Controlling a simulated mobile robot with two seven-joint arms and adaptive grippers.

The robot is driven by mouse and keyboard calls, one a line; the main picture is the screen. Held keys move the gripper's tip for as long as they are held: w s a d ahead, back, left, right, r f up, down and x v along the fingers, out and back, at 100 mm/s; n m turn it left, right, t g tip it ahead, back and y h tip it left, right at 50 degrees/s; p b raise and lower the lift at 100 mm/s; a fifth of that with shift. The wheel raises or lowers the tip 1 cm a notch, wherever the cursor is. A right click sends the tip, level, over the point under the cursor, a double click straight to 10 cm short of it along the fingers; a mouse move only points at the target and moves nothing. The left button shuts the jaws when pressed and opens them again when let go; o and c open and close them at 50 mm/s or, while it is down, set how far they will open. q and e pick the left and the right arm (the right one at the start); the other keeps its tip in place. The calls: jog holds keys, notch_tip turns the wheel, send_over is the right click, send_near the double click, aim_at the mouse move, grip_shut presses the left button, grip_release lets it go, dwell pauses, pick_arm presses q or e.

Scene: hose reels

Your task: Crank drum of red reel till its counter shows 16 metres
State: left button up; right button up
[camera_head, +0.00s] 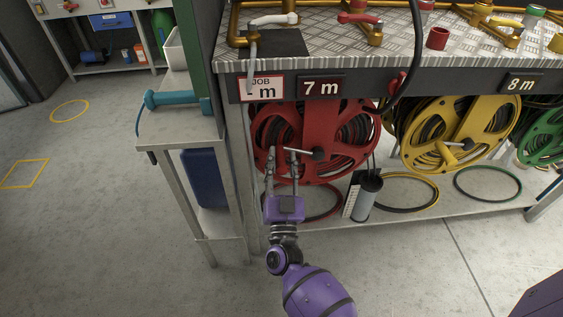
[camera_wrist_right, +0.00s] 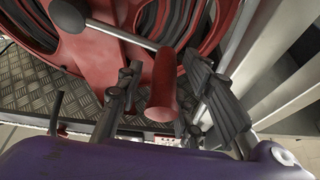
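The red reel (camera_head: 340,112) stands under the bench, its drum wound with dark hose. The counter plate (camera_head: 321,87) above it reads 7 m. A metal crank arm runs left from the dark hub (camera_head: 318,153); it also shows in the right wrist view. At the crank arm's end is a red handle (camera_wrist_right: 163,85). My right gripper (camera_head: 281,154) is at the lower left of the reel. In the right wrist view its fingers (camera_wrist_right: 165,90) stand apart on both sides of the handle, with gaps visible. My left gripper is not in view.
A JOB sign (camera_head: 260,89) left of the counter is partly covered. A yellow reel (camera_head: 462,130) under an 8 m plate and a green reel (camera_head: 541,140) stand to the right. A grey cylinder (camera_head: 366,196) stands on the lower shelf. A side table (camera_head: 180,128) is at left.

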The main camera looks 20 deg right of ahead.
grip_shut()
jog(key=shift+d+f, duration=0.1)
dwell(0.3)
jog(key=shift+f+n, duration=0.15)
jog(key=shift+n, duration=0.15)
jog(key=shift+a+f+n+t+y, duration=0.2)
jog(key=shift+f+n+t+y, duration=0.1)
jog(key=shift+f+n+y, duration=0.85)
jog(key=s+d+f+n+g+y, duration=0.1)
jog(key=d+f+n+y, duration=0.2)
jog(key=n, duration=0.7)
jog(key=d+f+n+g+y, duration=0.2)
jog(key=d+f+n+y, duration=0.2)
jog(key=f+n, duration=0.4)
jog(key=shift+s+f+n+p, duration=0.35)
jog(key=shift+n+p, duration=0.1)
jog(key=shift+n, duration=0.8)
jog(key=shift+r, duration=0.1)
